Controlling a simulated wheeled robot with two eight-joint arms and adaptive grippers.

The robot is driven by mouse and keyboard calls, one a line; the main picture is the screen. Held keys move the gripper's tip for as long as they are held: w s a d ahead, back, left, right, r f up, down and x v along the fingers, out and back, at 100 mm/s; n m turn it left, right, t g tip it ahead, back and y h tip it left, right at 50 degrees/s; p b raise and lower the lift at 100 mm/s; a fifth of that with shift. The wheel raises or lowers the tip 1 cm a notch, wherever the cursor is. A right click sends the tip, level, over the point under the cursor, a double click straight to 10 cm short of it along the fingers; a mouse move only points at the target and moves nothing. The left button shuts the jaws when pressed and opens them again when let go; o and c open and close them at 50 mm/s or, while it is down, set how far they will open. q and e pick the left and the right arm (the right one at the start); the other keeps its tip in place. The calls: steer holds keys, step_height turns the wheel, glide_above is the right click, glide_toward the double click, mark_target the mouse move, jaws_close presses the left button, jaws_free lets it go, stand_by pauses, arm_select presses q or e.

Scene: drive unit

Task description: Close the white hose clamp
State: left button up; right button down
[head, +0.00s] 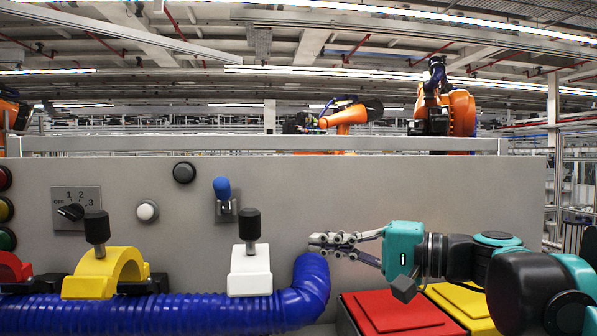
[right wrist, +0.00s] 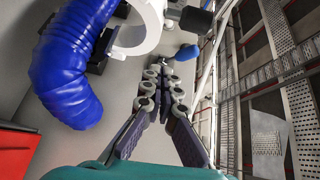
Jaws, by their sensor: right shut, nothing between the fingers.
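The white hose clamp (head: 249,272) stands at the blue hose (head: 150,312), near the hose's bent right end, with an upright black knob (head: 249,224) on top. In the right wrist view the clamp is a curved white arc (right wrist: 147,28) beside the blue hose (right wrist: 68,70); I cannot tell whether it is fully seated on the hose. My right gripper (head: 318,243) is shut and empty, right of the clamp and level with its knob, just above the hose bend. Its fingertips also show in the right wrist view (right wrist: 163,82), apart from the clamp. My left gripper is out of view.
A yellow clamp (head: 105,272) with a black knob and a red clamp (head: 14,268) stand further left. A grey panel behind carries a blue-tipped lever (head: 222,188), a rotary switch (head: 77,208) and buttons. Red (head: 398,312) and yellow (head: 468,305) boxes lie below my right arm.

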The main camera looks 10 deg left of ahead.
steer(key=shift+a+r+p, duration=1.5)
steer(key=shift+a+r, duration=0.45)
steer(key=shift+a, duration=2.75)
steer(key=s+d+f+n+g+y+b, duration=0.25)
steer(key=s+f+n+y+b, duration=0.35)
steer(key=s+f+n+b, duration=0.3)
arm_select(q)
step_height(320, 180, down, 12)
steer(key=b, duration=0.7)
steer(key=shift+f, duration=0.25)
arm_select(e)
steer(key=w+f+n+g+y, duration=0.1)
steer(key=w+f+n+g, duration=0.2)
steer(key=f+n+g, duration=0.4)
steer(key=shift+w+a+f+n+y, duration=0.25)
steer(key=shift+a+f+n, duration=0.2)
steer(key=shift+f+n, duration=2.35)
